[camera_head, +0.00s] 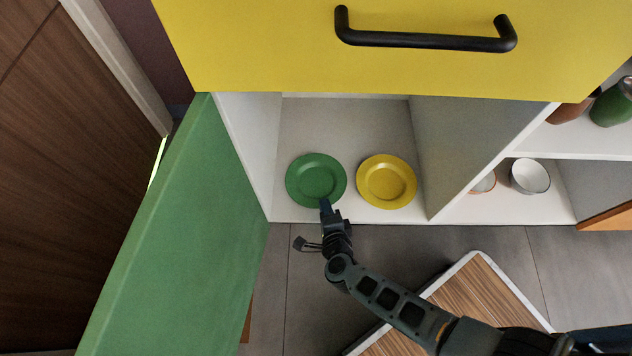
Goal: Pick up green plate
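The green plate (316,179) lies flat on the white floor of a low open cabinet compartment, on its left side. A yellow plate (387,181) lies to its right, with a small gap between them. My gripper (325,204) is at the near rim of the green plate, and its tip overlaps the rim in the picture. I cannot tell whether it touches the plate. The fingers are small and seen from above, so their opening does not show.
An open green door (190,230) stands left of the compartment. A yellow drawer front (270,45) with a black handle (425,41) is above. A white bowl (529,175) stands on the right shelf. A wood-topped board (480,295) lies under my arm. Grey floor in front is partly clear.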

